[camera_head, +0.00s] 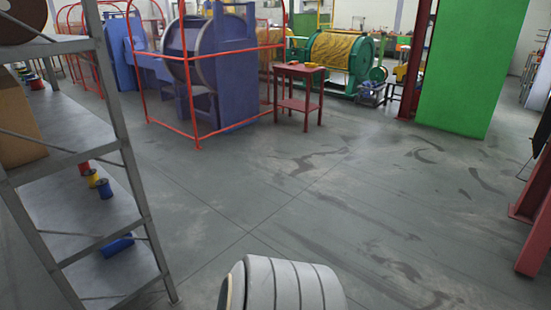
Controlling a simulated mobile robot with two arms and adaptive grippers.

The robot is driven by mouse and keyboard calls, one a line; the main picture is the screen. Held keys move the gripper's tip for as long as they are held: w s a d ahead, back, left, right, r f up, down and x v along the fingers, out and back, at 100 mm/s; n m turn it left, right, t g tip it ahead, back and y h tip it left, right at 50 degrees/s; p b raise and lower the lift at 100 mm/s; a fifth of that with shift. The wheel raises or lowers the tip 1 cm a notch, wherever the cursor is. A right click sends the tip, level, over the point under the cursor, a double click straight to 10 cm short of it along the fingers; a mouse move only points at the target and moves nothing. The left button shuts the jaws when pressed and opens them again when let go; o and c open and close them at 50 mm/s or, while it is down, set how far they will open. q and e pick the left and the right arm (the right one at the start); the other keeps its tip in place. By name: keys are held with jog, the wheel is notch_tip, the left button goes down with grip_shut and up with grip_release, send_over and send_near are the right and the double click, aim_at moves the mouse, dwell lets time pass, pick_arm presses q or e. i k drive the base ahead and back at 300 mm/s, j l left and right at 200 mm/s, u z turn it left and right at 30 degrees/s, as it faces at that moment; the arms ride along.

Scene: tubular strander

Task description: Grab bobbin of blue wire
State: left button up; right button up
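A small blue bobbin (104,189) stands on the middle board of the grey metal shelf (75,158) at the left. It is nearest to me in a short row with a yellow bobbin (92,178) and a red one (84,168). A larger blue object (117,246) lies on the lower board; I cannot tell whether it is a bobbin. Neither of my grippers is in view.
A brown box (16,125) and a large brown reel (18,24) sit on the shelf. Beyond are a red guard frame (196,138) around a blue machine (215,55), a red table (299,72) and a green panel (462,65). The grey floor (330,200) in the middle is clear.

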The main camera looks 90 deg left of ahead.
aim_at(103, 187)
jog(key=u, duration=4.05)
jog(key=i+j+z, duration=0.15)
jog(key=z, duration=0.2)
jog(key=i+j+z, duration=0.1)
jog(key=j+z, duration=0.25)
jog(key=i+j+z, duration=0.1)
jog(key=z, duration=0.3)
